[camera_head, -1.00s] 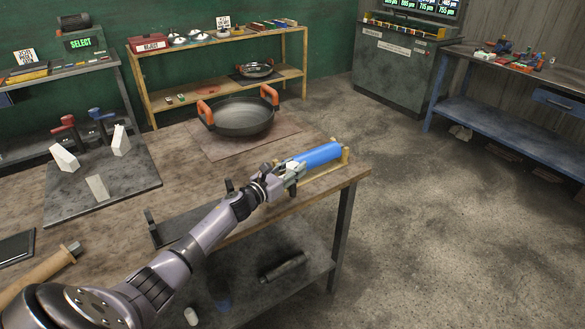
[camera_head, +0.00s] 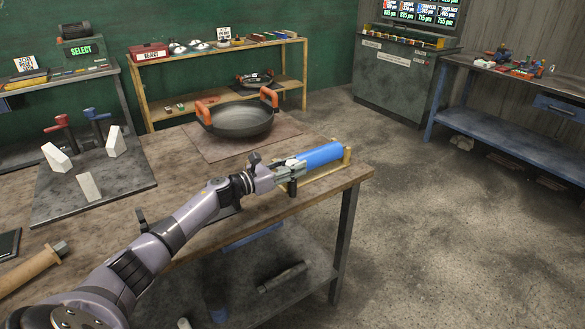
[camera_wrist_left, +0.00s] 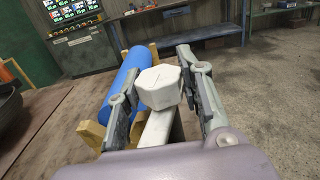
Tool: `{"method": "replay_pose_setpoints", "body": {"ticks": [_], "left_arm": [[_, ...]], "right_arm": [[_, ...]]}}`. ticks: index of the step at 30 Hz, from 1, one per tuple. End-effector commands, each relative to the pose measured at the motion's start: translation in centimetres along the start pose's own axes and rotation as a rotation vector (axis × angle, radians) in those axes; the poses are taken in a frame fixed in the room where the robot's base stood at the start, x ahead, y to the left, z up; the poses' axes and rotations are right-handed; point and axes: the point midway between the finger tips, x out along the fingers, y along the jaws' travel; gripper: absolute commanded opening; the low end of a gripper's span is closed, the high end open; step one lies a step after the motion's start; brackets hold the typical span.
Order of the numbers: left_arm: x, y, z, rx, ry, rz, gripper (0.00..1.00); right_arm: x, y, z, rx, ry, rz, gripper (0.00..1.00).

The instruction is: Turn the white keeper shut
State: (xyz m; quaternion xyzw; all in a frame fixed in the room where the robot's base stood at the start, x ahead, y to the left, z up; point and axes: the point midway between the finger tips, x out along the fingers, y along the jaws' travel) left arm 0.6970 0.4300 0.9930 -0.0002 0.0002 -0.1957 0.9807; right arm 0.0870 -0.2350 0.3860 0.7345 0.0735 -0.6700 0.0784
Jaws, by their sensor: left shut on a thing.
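The white keeper (camera_wrist_left: 160,88) is a faceted white knob beside the near end of a blue roll (camera_head: 322,156). In the left wrist view the roll (camera_wrist_left: 126,82) lies to the left of the knob. My left gripper (camera_head: 292,170) is at this near end at the bench's right side. In the left wrist view its two fingers (camera_wrist_left: 158,72) stand on either side of the keeper, shut on it. A pale bar (camera_wrist_left: 156,130) extends below the knob. In the head view the fingers hide the keeper. My right gripper is not in view.
A yellow wooden cradle (camera_head: 347,160) holds the roll near the bench's right edge. A dark pan (camera_head: 240,118) with orange handles stands behind it. A dark plate (camera_head: 120,180) with white wedge blocks and red and blue clamps is at left. Floor right of the bench is clear.

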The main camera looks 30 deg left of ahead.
Motion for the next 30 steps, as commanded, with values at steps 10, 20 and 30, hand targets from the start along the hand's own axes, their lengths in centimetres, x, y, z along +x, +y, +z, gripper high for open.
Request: {"method": "replay_pose_setpoints", "body": {"ticks": [10,20,30], "left_arm": [[0.0,0.0,0.0,0.000,0.000,0.002,0.55],[-0.2,0.0,-0.1,0.000,0.000,0.002,0.55],[-5.2,0.0,-0.3,0.000,0.005,0.002,0.55]], "right_arm": [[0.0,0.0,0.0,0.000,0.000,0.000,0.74],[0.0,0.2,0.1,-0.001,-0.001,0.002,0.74],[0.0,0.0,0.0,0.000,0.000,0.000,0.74]]}}
